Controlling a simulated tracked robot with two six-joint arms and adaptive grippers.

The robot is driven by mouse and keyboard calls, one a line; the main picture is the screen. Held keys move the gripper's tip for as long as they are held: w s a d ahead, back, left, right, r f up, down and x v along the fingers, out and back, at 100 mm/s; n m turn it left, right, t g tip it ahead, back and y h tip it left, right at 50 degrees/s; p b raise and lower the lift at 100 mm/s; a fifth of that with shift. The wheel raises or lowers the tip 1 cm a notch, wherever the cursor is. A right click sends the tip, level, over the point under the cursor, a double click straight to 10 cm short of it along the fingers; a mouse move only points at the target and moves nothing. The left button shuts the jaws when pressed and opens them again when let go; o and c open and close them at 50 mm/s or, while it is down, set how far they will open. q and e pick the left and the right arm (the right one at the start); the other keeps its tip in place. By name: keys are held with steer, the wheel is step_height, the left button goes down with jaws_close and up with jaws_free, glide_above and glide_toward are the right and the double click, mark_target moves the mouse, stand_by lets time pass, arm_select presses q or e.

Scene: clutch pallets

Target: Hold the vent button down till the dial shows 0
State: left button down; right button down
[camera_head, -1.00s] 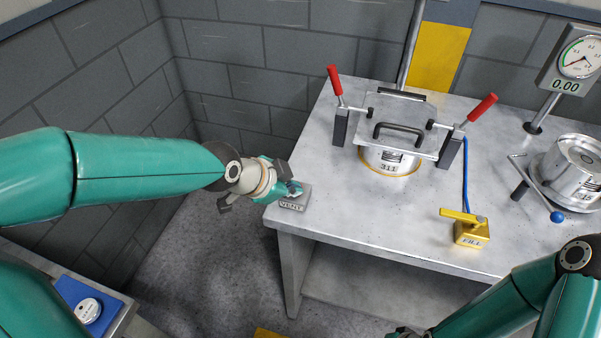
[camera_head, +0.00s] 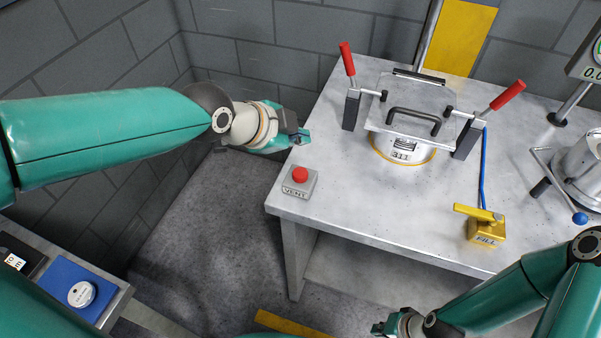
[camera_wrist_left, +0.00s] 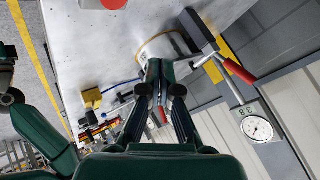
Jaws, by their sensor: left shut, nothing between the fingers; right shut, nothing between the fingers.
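The vent button (camera_head: 300,174) is a red cap on a small grey box labelled VENT (camera_head: 296,189), at the near left corner of the table. The red cap also shows at the top edge of the left wrist view (camera_wrist_left: 113,4). My left gripper (camera_head: 304,137) is shut and empty, above and behind the button, apart from it. The dial face (camera_wrist_left: 257,129) shows in the left wrist view, too small to read surely. My right gripper (camera_head: 378,328) is shut at the bottom edge.
A lidded vessel (camera_head: 402,150) with red-handled clamps (camera_head: 508,95) stands on the table (camera_head: 350,205). A yellow FILL valve (camera_head: 485,228) is at the front right, with a metal pot (camera_head: 585,165) beyond. A blue pad (camera_head: 70,290) with a white disc lies at lower left.

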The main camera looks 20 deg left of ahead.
arm_select(q)
steer(key=b, duration=0.4)
glide_above(304, 170)
steer(key=s, duration=0.1)
steer(key=f, duration=0.6)
steer(key=shift+s+a+f, duration=0.1)
steer(key=shift+s+a, duration=0.1)
steer(key=shift+a, duration=0.15)
steer(key=shift+f+b, duration=0.65)
steer(key=shift+b, duration=0.1)
steer(key=shift+f+b, duration=0.3)
steer(key=shift+b, duration=0.2)
steer(key=shift+s+f+b, duration=0.1)
steer(key=shift+f+b, duration=0.55)
stand_by(0.5)
steer(key=shift+r, duration=0.1)
stand_by(2.4)
steer(key=shift+r+p, duration=0.65)
steer(key=shift+r, duration=0.3)
